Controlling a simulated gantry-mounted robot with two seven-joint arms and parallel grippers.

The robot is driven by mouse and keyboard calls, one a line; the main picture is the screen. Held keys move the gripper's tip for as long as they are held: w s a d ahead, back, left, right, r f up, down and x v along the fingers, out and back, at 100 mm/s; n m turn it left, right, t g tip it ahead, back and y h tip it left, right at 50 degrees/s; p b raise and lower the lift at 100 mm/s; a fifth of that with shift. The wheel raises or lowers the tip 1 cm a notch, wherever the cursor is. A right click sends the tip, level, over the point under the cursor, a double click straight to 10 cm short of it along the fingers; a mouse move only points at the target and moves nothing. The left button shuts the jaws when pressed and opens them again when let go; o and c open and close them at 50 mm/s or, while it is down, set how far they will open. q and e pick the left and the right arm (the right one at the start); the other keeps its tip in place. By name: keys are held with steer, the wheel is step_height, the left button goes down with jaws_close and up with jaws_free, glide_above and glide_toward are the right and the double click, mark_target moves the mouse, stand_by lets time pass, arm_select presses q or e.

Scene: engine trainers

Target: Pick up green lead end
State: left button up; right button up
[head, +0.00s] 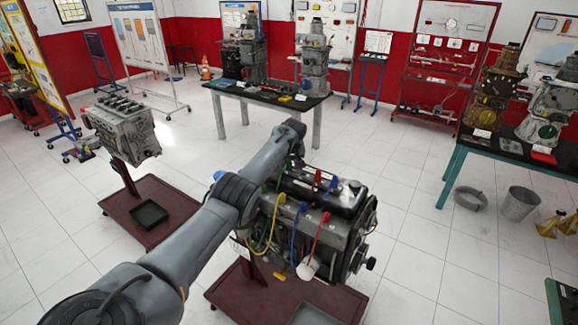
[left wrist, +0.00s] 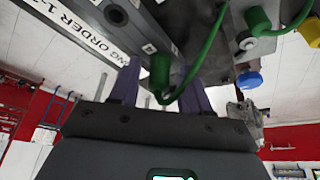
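The green lead end (left wrist: 160,72) hangs in the left wrist view, its green cable curving up to the right. My left gripper (left wrist: 160,88) has its two purple fingers apart, one on each side of the green end, with visible gaps. In the head view my left arm reaches over the engine (head: 310,225), and its gripper is mostly hidden behind the wrist. A bit of green lead (head: 281,174) shows beside the arm there. My right gripper is not in view.
Yellow (head: 270,232), blue (head: 296,232) and red (head: 319,235) leads lie over the engine's near side, by a white cup (head: 308,268). A label strip (left wrist: 75,28) and a blue cap (left wrist: 249,80) are close to the left gripper. Another engine (head: 125,128) stands left.

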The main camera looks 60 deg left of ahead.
mark_target(290, 161)
arm_select(q)
jaws_close()
steer(key=shift+r, duration=0.1)
steer(key=shift+r, duration=0.45)
steer(key=r, duration=0.3)
steer(key=shift+w+d+r, duration=0.1)
steer(key=shift+w+d, duration=0.05)
steer(key=shift+d, duration=0.05)
steer(key=w+d+r+b, duration=0.1)
steer(key=w+d+r, duration=0.1)
steer(key=d, duration=0.3)
steer(key=w+d+r+b, duration=0.1)
steer(key=w+d+r, duration=0.1)
steer(key=d+r, duration=0.2)
steer(key=shift+w+d+r, duration=0.35)
steer(key=shift+d+r, duration=0.05)
steer(key=shift+d, duration=0.2)
